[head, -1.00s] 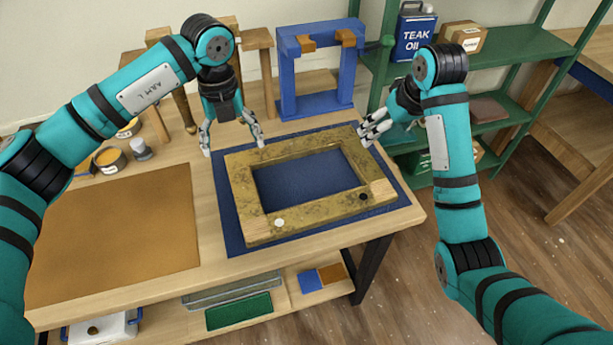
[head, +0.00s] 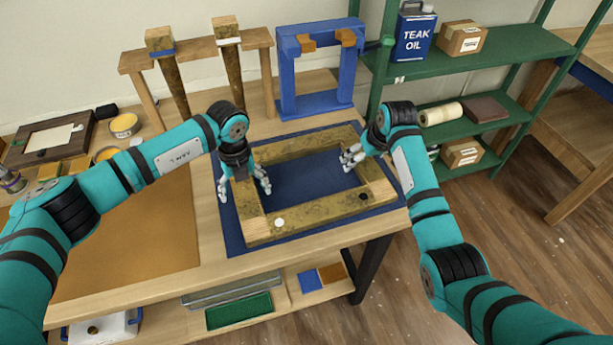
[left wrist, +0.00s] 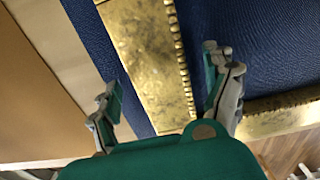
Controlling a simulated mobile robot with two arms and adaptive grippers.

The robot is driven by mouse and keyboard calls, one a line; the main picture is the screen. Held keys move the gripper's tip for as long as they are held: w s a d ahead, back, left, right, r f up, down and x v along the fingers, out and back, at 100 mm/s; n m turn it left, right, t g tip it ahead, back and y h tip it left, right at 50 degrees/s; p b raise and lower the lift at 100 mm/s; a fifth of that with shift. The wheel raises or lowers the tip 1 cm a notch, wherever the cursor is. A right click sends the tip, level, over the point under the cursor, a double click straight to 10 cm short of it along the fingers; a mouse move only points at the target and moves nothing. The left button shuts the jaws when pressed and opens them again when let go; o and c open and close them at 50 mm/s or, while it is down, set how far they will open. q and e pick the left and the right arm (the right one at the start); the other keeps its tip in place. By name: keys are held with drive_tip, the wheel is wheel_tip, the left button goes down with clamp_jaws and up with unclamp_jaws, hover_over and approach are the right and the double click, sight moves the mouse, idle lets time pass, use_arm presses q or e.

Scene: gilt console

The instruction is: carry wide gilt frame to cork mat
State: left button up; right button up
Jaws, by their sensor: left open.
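The wide gilt frame (head: 255,227) lies flat on a dark blue mat (head: 232,240) at the right of the bench. It has bare wood patches, a white dot and a black dot. My left gripper (head: 244,190) is open over its left rail. In the left wrist view the open fingers (left wrist: 163,88) stand on either side of the gilt rail (left wrist: 150,50). My right gripper (head: 352,157) is by the frame's right rail; its finger gap is unclear. The brown cork mat (head: 150,245) lies bare on the left of the bench, partly behind my left arm.
A blue stand (head: 288,75) and a wooden rack (head: 140,60) with gilt legs stand behind the frame. Tins (head: 124,125) and a dark tray (head: 45,137) are at the back left. A green shelf (head: 480,65) stands at the right.

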use_arm(q)
drive_tip(key=shift+f, duration=0.25)
use_arm(e)
drive_tip(key=shift+f, duration=0.2)
use_arm(q)
drive_tip(key=c, duration=1.7)
use_arm(e)
drive_tip(key=c, duration=1.7)
use_arm(q)
clamp_jaws()
use_arm(e)
clamp_jaws()
use_arm(q)
drive_tip(key=shift+r, duration=0.1)
use_arm(e)
drive_tip(key=shift+w+r, duration=0.1)
